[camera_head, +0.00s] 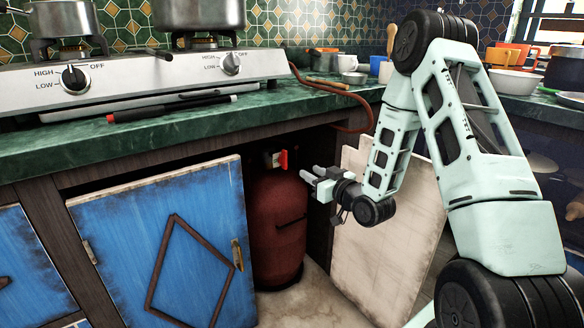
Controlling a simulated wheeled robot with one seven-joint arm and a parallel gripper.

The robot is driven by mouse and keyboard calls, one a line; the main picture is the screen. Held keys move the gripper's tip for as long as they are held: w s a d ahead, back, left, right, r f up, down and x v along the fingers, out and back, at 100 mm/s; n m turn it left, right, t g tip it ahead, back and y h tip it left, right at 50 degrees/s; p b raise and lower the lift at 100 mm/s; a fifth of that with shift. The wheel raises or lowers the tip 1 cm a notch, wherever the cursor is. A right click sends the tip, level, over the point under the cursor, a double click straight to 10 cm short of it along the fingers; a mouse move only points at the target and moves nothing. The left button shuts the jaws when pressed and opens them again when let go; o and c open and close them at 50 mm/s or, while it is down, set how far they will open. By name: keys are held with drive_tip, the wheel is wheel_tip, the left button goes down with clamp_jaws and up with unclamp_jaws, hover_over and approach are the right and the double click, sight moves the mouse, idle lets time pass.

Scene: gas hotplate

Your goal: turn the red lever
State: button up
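The red lever (283,159) sits on the valve at the top of a dark red gas cylinder (277,225). The cylinder stands upright inside the open cupboard under the counter. My gripper (308,175) is just right of the lever and slightly lower, pointing left. Its fingers look apart, with nothing visible between them. It appears not to touch the lever, though the depth gap is hard to judge.
A blue cupboard door (165,250) stands partly open left of the cylinder. A pale door (385,235) is open on the right, behind my arm. The hotplate (140,83) with pots rests on the green counter (200,128). A reddish hose (345,93) hangs over the counter edge.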

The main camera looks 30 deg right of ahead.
sight(286, 156)
drive_tip(key=w+b, duration=0.3)
drive_tip(key=w, duration=1.4)
drive_tip(key=shift+w+b, duration=0.1)
drive_tip(key=shift+b, duration=0.2)
clamp_jaws()
